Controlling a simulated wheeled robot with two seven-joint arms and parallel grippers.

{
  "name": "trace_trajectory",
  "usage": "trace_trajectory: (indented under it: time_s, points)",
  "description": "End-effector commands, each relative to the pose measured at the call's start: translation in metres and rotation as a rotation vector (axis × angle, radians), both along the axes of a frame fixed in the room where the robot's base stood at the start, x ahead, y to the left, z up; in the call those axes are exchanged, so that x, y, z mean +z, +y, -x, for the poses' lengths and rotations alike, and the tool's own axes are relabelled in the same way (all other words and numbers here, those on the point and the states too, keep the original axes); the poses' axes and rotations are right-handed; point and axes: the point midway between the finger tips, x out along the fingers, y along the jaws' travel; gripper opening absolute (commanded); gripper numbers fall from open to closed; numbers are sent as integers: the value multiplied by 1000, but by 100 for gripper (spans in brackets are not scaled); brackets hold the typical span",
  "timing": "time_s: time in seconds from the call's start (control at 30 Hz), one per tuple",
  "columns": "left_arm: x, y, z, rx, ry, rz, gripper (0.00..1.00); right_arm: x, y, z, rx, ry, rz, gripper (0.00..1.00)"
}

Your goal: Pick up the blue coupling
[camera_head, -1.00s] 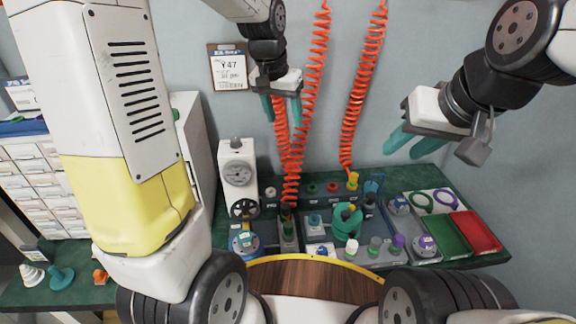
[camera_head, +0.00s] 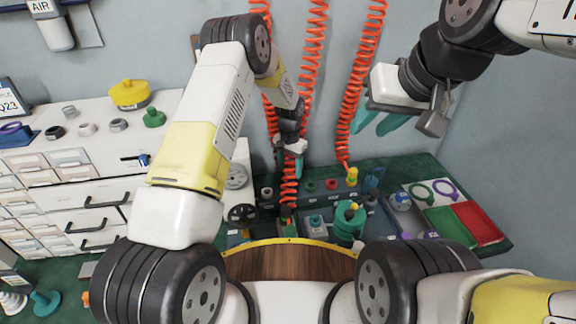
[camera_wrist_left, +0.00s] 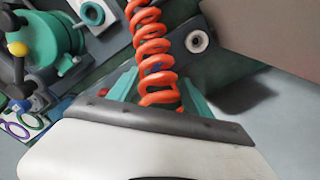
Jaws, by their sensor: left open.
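I cannot tell for certain which part is the blue coupling. A blue fitting (camera_head: 371,180) stands at the back of the bench, right of a yellow-topped part, and another blue part (camera_head: 143,159) lies at the cabinet's front edge. My left gripper (camera_head: 289,160) is in front of the back wall by the orange coiled hoses, above the bench. In the left wrist view its teal fingers (camera_wrist_left: 156,92) are apart, with an orange coil (camera_wrist_left: 152,50) showing between them; I cannot tell whether it touches them. My right gripper (camera_head: 376,124) hangs higher at the right, its teal fingers apart and empty.
Orange coiled hoses (camera_head: 361,85) hang close to both grippers. A teal device (camera_head: 349,219) stands mid-bench. Green (camera_head: 452,231) and red (camera_head: 479,222) trays are at the right. A white drawer cabinet (camera_head: 80,180) stands left. My left arm hides part of the bench.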

Motion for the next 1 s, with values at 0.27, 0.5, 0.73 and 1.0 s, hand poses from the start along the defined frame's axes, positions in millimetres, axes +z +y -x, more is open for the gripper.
trace_trajectory:
  time_s: [0.27, 0.5, 0.73, 1.0]
  points:
    - [-39, 1, -2, 1, 3, -1, 58, 0, 0, 0, 0, 0, 0, 36]
    - [-58, 0, -3, 1, -1, 0, 58, 0, 0, 0, 0, 0, 0, 36]
    - [-58, 0, -3, 1, -1, 0, 50, 0, 0, 0, 0, 0, 0, 36]
    - [-58, 0, -3, 1, -1, 0, 0, 0, 0, 0, 0, 0, 0, 36]
